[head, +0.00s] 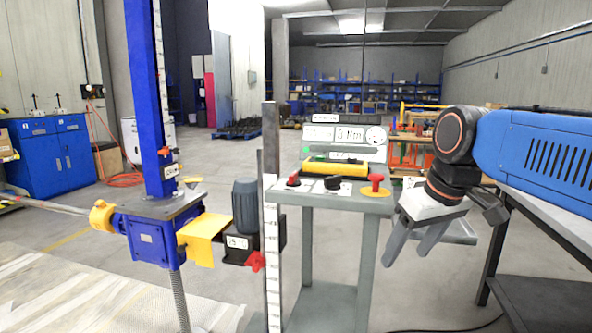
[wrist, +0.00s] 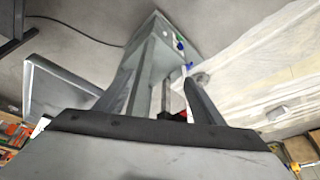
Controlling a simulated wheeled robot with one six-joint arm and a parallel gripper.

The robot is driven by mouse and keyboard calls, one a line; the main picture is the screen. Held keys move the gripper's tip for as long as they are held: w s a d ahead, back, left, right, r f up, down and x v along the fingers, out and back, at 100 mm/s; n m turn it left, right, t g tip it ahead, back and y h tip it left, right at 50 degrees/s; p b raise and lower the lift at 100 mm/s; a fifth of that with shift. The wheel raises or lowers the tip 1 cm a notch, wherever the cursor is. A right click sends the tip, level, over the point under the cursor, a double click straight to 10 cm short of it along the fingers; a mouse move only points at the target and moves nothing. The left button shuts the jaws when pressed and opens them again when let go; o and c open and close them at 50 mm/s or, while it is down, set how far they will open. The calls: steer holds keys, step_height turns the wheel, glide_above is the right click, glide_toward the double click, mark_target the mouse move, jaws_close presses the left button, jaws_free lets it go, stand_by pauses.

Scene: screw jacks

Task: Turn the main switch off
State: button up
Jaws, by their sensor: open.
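A grey control console (head: 330,190) stands at the centre of the head view. Its top carries a red knob (head: 292,180) at the left, a black knob (head: 333,182) in the middle and a red knob on a yellow disc (head: 376,184) at the right. I cannot read which one is labelled as the main switch. My gripper (head: 409,248) is open and empty, pointing down at the right of the console, apart from the knobs. The wrist view shows its two spread fingers (wrist: 160,95) with a grey stand between them.
A blue screw jack (head: 150,235) with a yellow guard and a motor stands left of the console. A vertical scale (head: 272,270) rises by the console's left edge. A grey table (head: 540,215) is at the right.

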steer(key=w+a+r+n+g+y, duration=0.1)
steer(key=w+a+r+n, duration=0.15)
steer(key=w+r, duration=0.5)
steer(key=w+a+r+n+y, duration=0.1)
steer(key=w+a+r+n, duration=0.1)
steer(key=w+a+r, duration=0.4)
steer(key=n+g+y, duration=0.1)
steer(key=n+g, duration=0.1)
steer(key=n, duration=0.5)
glide_toward(294, 173)
steer(key=shift+m, duration=0.25)
steer(key=x, duration=0.8)
steer(key=shift+s+f, duration=0.2)
steer(key=c, duration=1)
